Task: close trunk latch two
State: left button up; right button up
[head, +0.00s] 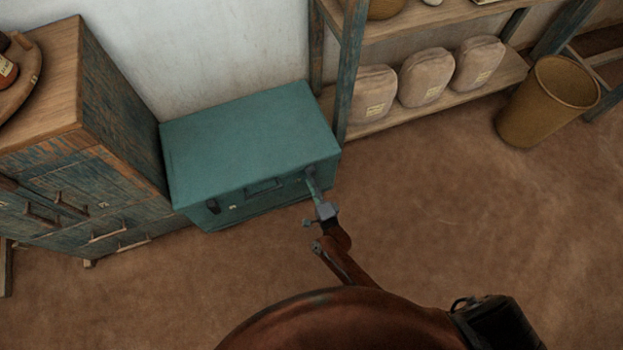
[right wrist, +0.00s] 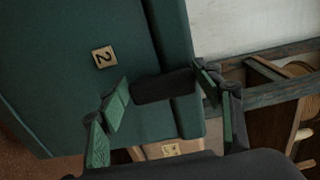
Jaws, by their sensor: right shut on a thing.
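The teal trunk (head: 245,140) stands on the floor with its lid down; it fills the left of the right wrist view (right wrist: 60,75). A plate marked 2 (right wrist: 104,57) is on its face. Beside the plate, my right gripper (right wrist: 162,92) is shut on a dark latch piece (right wrist: 165,85), with a green-padded finger at each end of it. In the head view my right gripper (head: 313,183) is at the trunk's front right, hiding that latch. The other latch (head: 213,206) is at the front left. My left gripper is out of view.
A worn wooden cabinet (head: 120,120) stands close on the trunk's left. A shelf rack (head: 440,105) with several sacks (head: 424,77) is to the right. A tan bin (head: 548,103) stands farther right. The floor (head: 450,220) in front is clear.

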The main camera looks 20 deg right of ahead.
dwell(0.3)
jog(key=o, duration=1.2)
jog(key=shift+c, duration=0.2)
jog(key=s, duration=1.2)
jog(key=shift+d, duration=0.15)
jog(key=shift+s+f, duration=0.1)
